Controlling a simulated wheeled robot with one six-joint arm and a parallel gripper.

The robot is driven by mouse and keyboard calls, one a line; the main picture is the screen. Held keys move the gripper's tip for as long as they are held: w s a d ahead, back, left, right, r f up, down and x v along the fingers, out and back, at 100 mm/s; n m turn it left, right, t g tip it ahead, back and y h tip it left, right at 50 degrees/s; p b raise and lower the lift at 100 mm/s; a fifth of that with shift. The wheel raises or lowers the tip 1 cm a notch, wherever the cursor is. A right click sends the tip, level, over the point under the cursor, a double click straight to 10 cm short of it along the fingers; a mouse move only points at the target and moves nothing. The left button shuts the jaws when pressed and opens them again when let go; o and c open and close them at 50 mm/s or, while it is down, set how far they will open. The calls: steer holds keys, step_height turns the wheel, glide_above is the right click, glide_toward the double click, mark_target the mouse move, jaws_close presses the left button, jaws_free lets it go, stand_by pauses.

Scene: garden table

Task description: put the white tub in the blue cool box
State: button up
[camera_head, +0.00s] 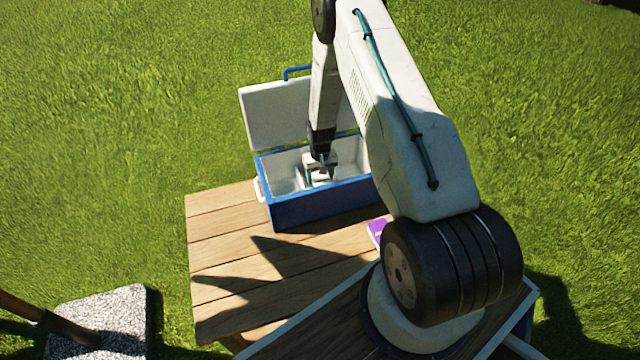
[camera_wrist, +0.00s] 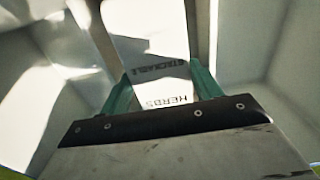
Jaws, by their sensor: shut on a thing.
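The blue cool box (camera_head: 318,207) stands open on the far part of the wooden table, with its white lid (camera_head: 275,115) tipped back. My gripper (camera_head: 320,174) reaches down into its white interior. In the wrist view my gripper (camera_wrist: 160,88) has its green fingers shut on the white tub (camera_wrist: 150,74), which carries dark lettering. White inner walls of the cool box (camera_wrist: 35,112) surround it there. In the head view the tub is small and mostly hidden by my gripper. I cannot tell whether the tub touches the box floor.
The table's bare planks (camera_head: 215,235) lie in front and to the left of the box. A purple item (camera_head: 377,231) lies on the table near my arm, partly hidden. A speckled stone block (camera_head: 100,318) is at the lower left. Grass surrounds everything.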

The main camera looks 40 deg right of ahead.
mark_target(320, 183)
steer(key=shift+f, duration=1.9)
steer(key=shift+f, duration=0.15)
steer(key=o, duration=0.8)
